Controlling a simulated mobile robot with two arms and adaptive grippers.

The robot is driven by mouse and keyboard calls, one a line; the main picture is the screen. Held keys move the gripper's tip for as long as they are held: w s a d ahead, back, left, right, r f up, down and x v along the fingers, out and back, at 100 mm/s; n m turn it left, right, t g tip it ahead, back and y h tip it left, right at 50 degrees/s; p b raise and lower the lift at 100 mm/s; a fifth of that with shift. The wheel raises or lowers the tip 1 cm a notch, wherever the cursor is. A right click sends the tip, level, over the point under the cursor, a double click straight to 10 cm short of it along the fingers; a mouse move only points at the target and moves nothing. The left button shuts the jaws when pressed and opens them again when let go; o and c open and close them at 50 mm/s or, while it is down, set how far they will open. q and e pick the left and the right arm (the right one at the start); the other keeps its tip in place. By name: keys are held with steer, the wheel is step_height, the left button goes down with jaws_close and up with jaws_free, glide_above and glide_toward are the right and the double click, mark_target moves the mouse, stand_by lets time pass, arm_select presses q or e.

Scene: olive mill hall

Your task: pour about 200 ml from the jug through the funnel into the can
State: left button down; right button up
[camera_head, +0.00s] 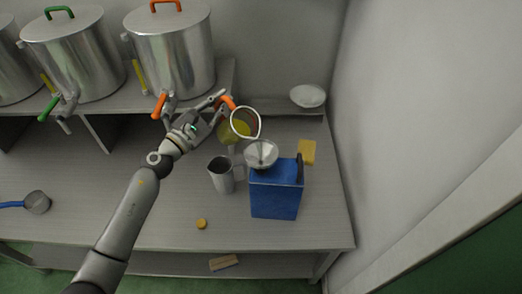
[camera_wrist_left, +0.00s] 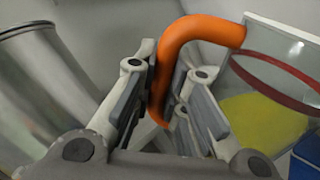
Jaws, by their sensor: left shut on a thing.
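The jug (camera_head: 245,122) is clear with an orange handle and yellow liquid inside. It is held up behind the funnel and slightly to its left, and looks tilted. My left gripper (camera_head: 220,108) is shut on the orange handle, which also shows between the fingers in the left wrist view (camera_wrist_left: 165,75). I cannot tell whether liquid is flowing. My right gripper is not in view.
A grey metal pitcher (camera_head: 221,175) stands close left of the can. A yellow sponge-like block (camera_head: 307,152) lies behind right, and a white bowl (camera_head: 308,96) farther back. Large steel vats (camera_head: 172,55) stand at back left. A small yellow cap (camera_head: 201,224) lies in front.

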arm_select(q)
steer(key=shift+w+a+f+n, duration=0.2)
steer(key=shift+w+a+n, duration=0.05)
steer(key=shift+n, duration=0.15)
steer(key=w+a+f+n+y+p, duration=0.1)
steer(key=w+a+f+n, duration=0.2)
steer(key=f+n, duration=0.2)
steer(key=shift+f+n+g+y, duration=0.2)
steer(key=shift+n+g+y, duration=0.1)
steer(key=shift+n, duration=0.8)
